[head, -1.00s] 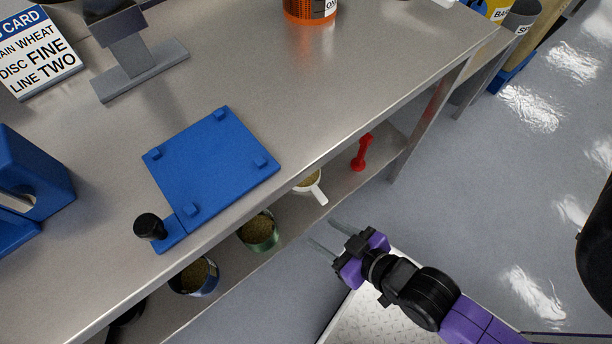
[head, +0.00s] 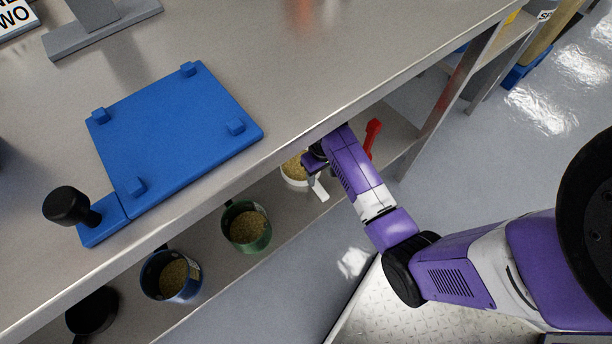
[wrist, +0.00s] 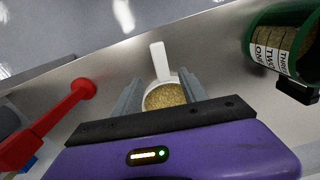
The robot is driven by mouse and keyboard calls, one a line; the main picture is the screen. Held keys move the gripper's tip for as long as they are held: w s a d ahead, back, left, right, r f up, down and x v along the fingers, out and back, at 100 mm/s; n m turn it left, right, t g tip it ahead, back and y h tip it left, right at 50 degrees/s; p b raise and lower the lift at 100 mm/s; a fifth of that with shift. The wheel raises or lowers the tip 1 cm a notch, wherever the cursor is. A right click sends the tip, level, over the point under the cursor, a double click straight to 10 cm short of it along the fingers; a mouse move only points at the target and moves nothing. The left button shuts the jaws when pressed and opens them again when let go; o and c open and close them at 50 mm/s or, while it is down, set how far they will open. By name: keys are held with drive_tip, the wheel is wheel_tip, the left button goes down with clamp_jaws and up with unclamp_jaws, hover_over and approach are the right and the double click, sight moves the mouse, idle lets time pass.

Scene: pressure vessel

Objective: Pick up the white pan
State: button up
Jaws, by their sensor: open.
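The white pan (head: 291,181) sits on the lower shelf under the bench, filled with tan grain, its white handle (head: 321,190) pointing toward the shelf's front edge. My purple arm reaches under the bench top and partly hides the pan in the head view. In the wrist view the pan (wrist: 173,80) shows beyond my gripper, its handle (wrist: 159,60) pointing away from it. My gripper (wrist: 157,92) is open, with one grey finger on each side of the pan in the picture. I cannot tell whether the fingers touch the pan. The gripper's black palm hides the pan's near part.
A green grain-filled container (head: 246,228), a blue one (head: 171,275) and a dark pan (head: 92,312) stand along the shelf. A red dumbbell-shaped object (wrist: 55,118) is on the gripper's other side. The bench top (head: 300,75), holding a blue plate (head: 170,135), hangs over the shelf.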

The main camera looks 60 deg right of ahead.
sight(318, 187)
wheel_tip(318, 187, down, 3)
drive_tip(key=shift+d+r+b, duration=0.1)
drive_tip(key=shift+r+b, duration=0.1)
drive_tip(key=shift+b, duration=0.25)
drive_tip(key=f+b, duration=0.1)
drive_tip(key=f, duration=0.2)
drive_tip(key=f+b, duration=0.1)
drive_tip(key=f, duration=0.1)
drive_tip(key=shift+w+b, duration=0.3)
clamp_jaws()
